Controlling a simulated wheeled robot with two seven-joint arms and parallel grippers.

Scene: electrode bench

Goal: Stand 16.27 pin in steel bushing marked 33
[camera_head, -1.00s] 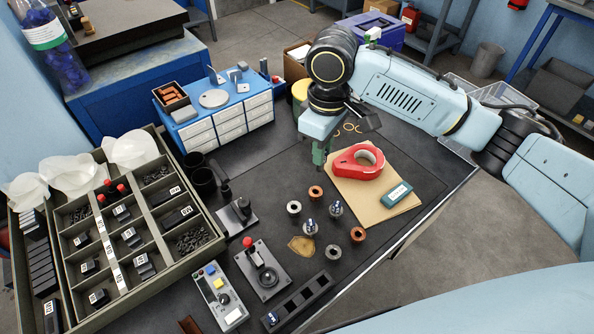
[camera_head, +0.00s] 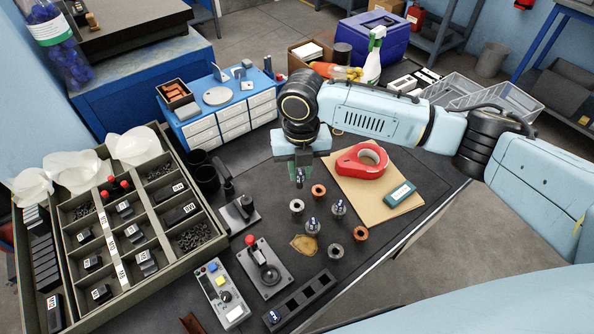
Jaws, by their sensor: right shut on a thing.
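My right gripper (camera_head: 299,181) points down above the bench, shut on a small dark pin with a pale label (camera_head: 299,175). The fingers partly hide the pin. It is just above and behind an empty silver steel bushing (camera_head: 296,207), apart from it as far as I can tell. Two more silver bushings have labelled pins standing in them, one at the right (camera_head: 339,208) and one in the middle (camera_head: 312,226). Another silver bushing (camera_head: 335,251) nearer the front looks empty. The bushing and pin marks are too small to read. My left gripper is not in view.
Copper-coloured bushings stand behind (camera_head: 318,191) and at the right (camera_head: 361,234). A black slotted rack (camera_head: 299,301) holds one labelled pin. A red tape roll (camera_head: 361,160) lies on a brown board (camera_head: 370,202). A lever press (camera_head: 264,268) and a compartment tray (camera_head: 168,268) are at the left.

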